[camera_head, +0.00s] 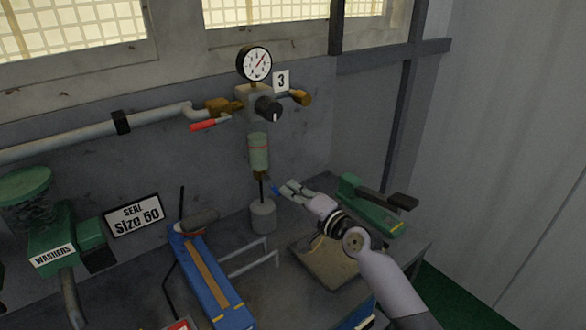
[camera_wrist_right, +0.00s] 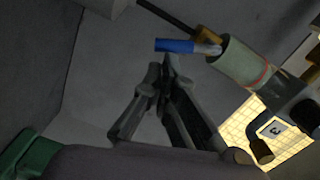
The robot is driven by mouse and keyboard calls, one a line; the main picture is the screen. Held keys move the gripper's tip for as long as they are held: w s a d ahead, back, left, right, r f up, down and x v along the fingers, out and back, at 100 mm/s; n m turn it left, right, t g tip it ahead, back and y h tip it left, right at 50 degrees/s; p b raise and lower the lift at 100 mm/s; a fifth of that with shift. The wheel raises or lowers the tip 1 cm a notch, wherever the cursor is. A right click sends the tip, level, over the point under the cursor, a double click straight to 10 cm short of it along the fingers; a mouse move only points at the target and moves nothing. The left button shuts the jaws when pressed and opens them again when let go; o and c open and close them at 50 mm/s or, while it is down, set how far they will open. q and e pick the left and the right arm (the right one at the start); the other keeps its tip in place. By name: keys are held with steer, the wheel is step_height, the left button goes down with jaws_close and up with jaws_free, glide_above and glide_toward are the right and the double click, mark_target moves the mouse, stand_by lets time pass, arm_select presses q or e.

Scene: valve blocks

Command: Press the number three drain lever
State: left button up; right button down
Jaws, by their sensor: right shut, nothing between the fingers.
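The number 3 plate (camera_head: 281,81) is beside a round gauge on the wall-mounted valve block (camera_head: 257,101). Below the block hangs a greenish bowl (camera_head: 258,151) with a brass fitting (camera_head: 261,175) at its bottom. A small blue drain lever (camera_head: 275,190) sticks out there toward my right gripper (camera_head: 286,189). In the right wrist view the blue lever (camera_wrist_right: 175,46) lies just beyond the shut fingertips (camera_wrist_right: 168,65). The fingers hold nothing. I cannot tell whether they touch the lever. My left gripper is out of view.
A grey cup (camera_head: 263,216) stands under the drain. A red-handled valve (camera_head: 209,124) is on the pipe at left. A blue tool (camera_head: 208,275) and a green stapler-like tool (camera_head: 371,205) lie on the bench. A "SEAL SIZE 50" sign (camera_head: 133,215) stands at left.

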steer(key=shift+s+a+f+m, duration=0.2)
steer(key=shift+a+f+m, duration=0.1)
steer(key=shift+m, duration=0.5)
steer(key=shift+s+a+f+m, duration=0.2)
steer(key=shift+a+f+m, duration=0.1)
steer(key=shift+m, duration=0.5)
steer(key=shift+a+f, duration=0.1)
